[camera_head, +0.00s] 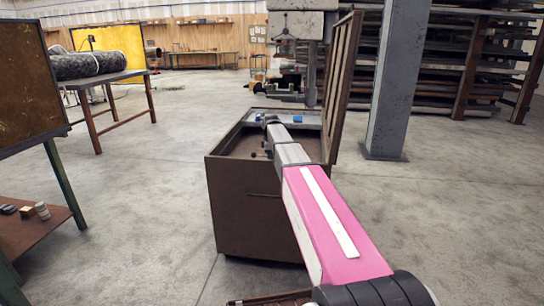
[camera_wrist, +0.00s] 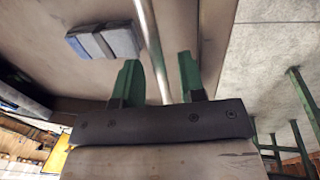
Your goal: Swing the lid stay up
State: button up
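A brown chest (camera_head: 250,210) stands on the floor with its lid (camera_head: 342,85) raised upright along the right side. My arm reaches over the chest, and its far end is small and hard to make out in the head view. In the wrist view, my gripper (camera_wrist: 160,78) has two green fingers spread apart. A thin pale metal rod, apparently the lid stay (camera_wrist: 150,35), runs between the fingers down toward the palm. The fingers stand off from it on both sides. I cannot tell the rod's ends or whether it touches the palm.
A blue-grey block (camera_wrist: 105,41) lies near the left finger. A machine (camera_head: 300,25) stands behind the chest, and a grey post (camera_head: 398,85) stands right of the lid. A table (camera_head: 105,78) with dark rolls is at left. Open floor lies on both sides.

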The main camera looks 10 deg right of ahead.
grip_shut()
jog(key=shift+r, duration=0.1)
jog(key=shift+s+d+r+t+y, duration=0.15)
jog(key=shift+r+y, duration=0.15)
jog(key=shift+r, duration=0.15)
jog(key=shift+w+d+r+t+y, duration=0.1)
jog(key=shift+r+t+y, duration=0.05)
jog(key=shift+r+y, duration=0.2)
jog(key=d+r+y, duration=0.1)
jog(key=r, duration=0.1)
jog(key=d+r+t+y, duration=0.1)
jog(key=r+y, duration=0.1)
jog(key=s+d+r+y, duration=0.1)
jog(key=r, duration=0.1)
jog(key=shift+s+r+m+t+y, duration=0.1)
jog(key=shift+r+m+t+y, duration=0.2)
jog(key=shift+r+m+y, duration=0.1)
jog(key=s+d+r+t+y, duration=0.2)
jog(key=d+r+y, duration=0.3)
jog(key=d, duration=0.2)
jog(key=shift+m+y, duration=0.3)
jog(key=shift+y, duration=0.05)
jog(key=shift+s, duration=0.1)
